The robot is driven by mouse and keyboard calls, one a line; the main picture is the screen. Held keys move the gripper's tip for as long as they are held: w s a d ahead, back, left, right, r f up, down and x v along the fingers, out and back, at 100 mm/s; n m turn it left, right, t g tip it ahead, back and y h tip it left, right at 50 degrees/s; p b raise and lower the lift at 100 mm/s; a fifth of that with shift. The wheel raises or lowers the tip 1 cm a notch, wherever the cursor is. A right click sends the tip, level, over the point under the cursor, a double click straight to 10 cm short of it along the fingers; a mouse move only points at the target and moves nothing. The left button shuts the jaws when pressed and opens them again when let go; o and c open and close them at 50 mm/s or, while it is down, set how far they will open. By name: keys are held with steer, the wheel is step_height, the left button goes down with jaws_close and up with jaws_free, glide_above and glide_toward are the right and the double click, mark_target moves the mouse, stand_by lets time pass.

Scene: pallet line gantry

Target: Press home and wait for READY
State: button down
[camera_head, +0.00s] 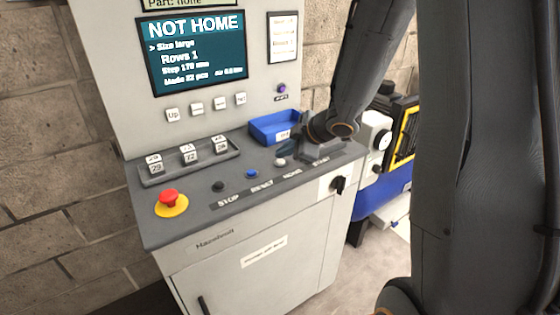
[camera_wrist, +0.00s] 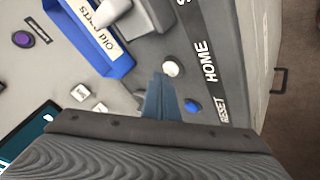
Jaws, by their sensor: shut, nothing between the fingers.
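The white HOME button (camera_wrist: 170,68) lies beside its label on the panel, and it also shows in the head view (camera_head: 280,162). My gripper (camera_wrist: 163,77) is shut and empty, its fingertips just beside the HOME button in the wrist view. I cannot tell whether they touch it. The blue RESET button (camera_wrist: 192,106) is close to the fingers on the other side. The screen (camera_head: 195,50) reads NOT HOME, with Size large and Rows 1.
A black STOP button (camera_head: 218,186) and a red emergency stop (camera_head: 170,200) sit to the left. A blue tray (camera_head: 264,130) stands behind the buttons, and a rack of numbered blocks (camera_head: 150,182) is at the back left. A key switch (camera_head: 338,184) is on the cabinet front.

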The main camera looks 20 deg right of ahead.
mark_target(284, 162)
steer(key=shift+f, duration=0.45)
stand_by(0.4)
steer(key=shift+r, duration=0.1)
steer(key=shift+r+p, duration=0.85)
step_height(284, 162, up, 5)
steer(key=p, duration=0.5)
steer(key=shift+p, duration=0.35)
steer(key=shift+d, duration=0.1)
stand_by(0.3)
